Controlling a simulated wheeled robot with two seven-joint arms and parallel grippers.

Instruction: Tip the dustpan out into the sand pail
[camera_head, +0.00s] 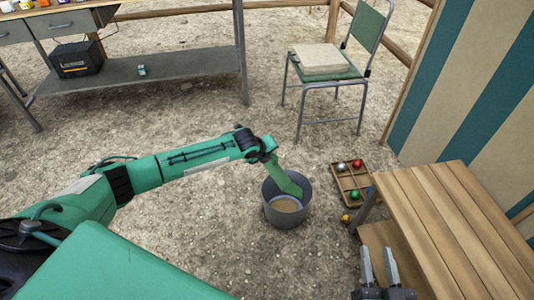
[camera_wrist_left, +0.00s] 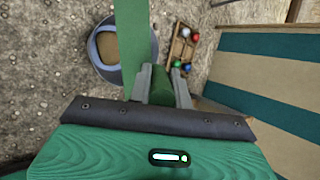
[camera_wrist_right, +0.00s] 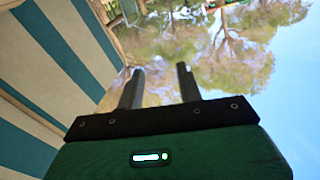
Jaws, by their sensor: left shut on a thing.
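The grey sand pail (camera_head: 286,221) stands upright on the ground, with sand-coloured material in its bottom; it also shows in the left wrist view (camera_wrist_left: 103,73). My left gripper (camera_head: 270,158) is shut on the handle of the green dustpan (camera_head: 287,181). The dustpan is tilted steeply, its pan reaching down over the pail's mouth. In the left wrist view the pan (camera_wrist_left: 132,38) is a narrow green strip overlapping the pail's right side. I cannot see whether anything lies on it. My right gripper (camera_head: 378,262) is open and empty, fingers apart, beside the wooden bench.
A wooden tray (camera_head: 340,184) with coloured balls lies right of the pail. A slatted wooden bench (camera_head: 450,215) stands at the right. A green chair (camera_head: 327,78) carries a flat pale block. A metal workbench (camera_head: 150,72) stands at the back left. Ground left of the pail is clear.

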